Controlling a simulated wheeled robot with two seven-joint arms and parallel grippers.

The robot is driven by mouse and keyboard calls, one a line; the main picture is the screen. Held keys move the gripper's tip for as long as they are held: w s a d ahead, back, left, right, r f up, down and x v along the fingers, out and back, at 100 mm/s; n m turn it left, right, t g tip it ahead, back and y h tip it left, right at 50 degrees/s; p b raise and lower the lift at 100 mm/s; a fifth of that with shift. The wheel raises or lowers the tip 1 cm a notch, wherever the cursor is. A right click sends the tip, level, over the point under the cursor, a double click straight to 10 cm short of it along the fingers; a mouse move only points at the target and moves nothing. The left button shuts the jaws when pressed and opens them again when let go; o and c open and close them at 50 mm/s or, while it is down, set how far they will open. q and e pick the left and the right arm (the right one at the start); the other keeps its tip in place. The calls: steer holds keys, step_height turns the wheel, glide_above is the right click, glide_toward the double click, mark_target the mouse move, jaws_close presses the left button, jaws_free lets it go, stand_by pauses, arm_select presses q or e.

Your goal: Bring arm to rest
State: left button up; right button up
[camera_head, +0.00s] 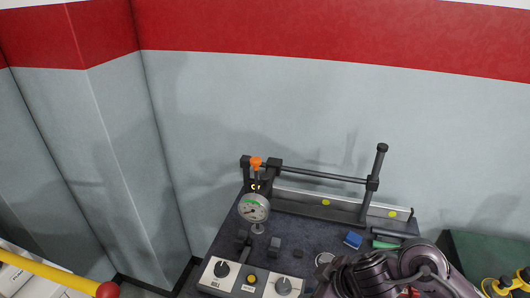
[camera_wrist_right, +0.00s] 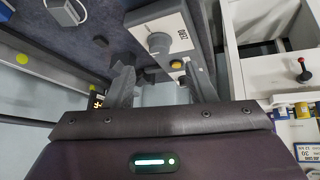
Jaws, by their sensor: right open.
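My right arm (camera_head: 385,272) enters the head view at the bottom right, in front of the test bench. Its gripper cannot be made out there. In the right wrist view my right gripper (camera_wrist_right: 160,82) shows its two grey fingers apart with nothing between them. Behind the fingers is the control panel (camera_wrist_right: 178,22) with a grey knob and a yellow button. How far the fingers are from the panel is hard to tell. My left gripper is in neither view.
The dark bench (camera_head: 300,244) carries a round dial gauge (camera_head: 254,208), an orange-topped clamp (camera_head: 256,163), a long lever bar (camera_head: 325,176) and a blue block (camera_head: 353,239). A green case (camera_head: 485,255) stands at right. A yellow bar (camera_head: 50,275) with a red ball is at left.

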steer(key=a+r+m+t, duration=0.1)
steer(key=a+r+t, duration=0.1)
steer(key=a, duration=0.2)
steer(key=s+d+f+m+g+h, duration=0.2)
steer(key=s+d+m, duration=0.2)
steer(key=s+d, duration=0.25)
steer(key=s+d+f+m+g+h, duration=0.1)
steer(key=s+d+f+m+h, duration=0.2)
steer(key=s+d, duration=0.35)
step_height(320, 180, down, 31)
steer(key=s+g+b, duration=0.1)
steer(key=g+b, duration=0.1)
steer(key=b, duration=0.1)
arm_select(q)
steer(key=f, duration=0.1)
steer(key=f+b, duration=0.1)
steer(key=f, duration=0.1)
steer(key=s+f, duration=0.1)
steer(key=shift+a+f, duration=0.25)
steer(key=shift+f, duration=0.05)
arm_select(e)
steer(key=s+d+f, duration=0.2)
steer(key=s+f, duration=1.8)
steer(key=shift+d+m+g, duration=0.3)
steer(key=shift+d+g, duration=0.05)
steer(key=shift+g, duration=0.05)
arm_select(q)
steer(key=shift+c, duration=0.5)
arm_select(e)
steer(key=shift+s, duration=0.1)
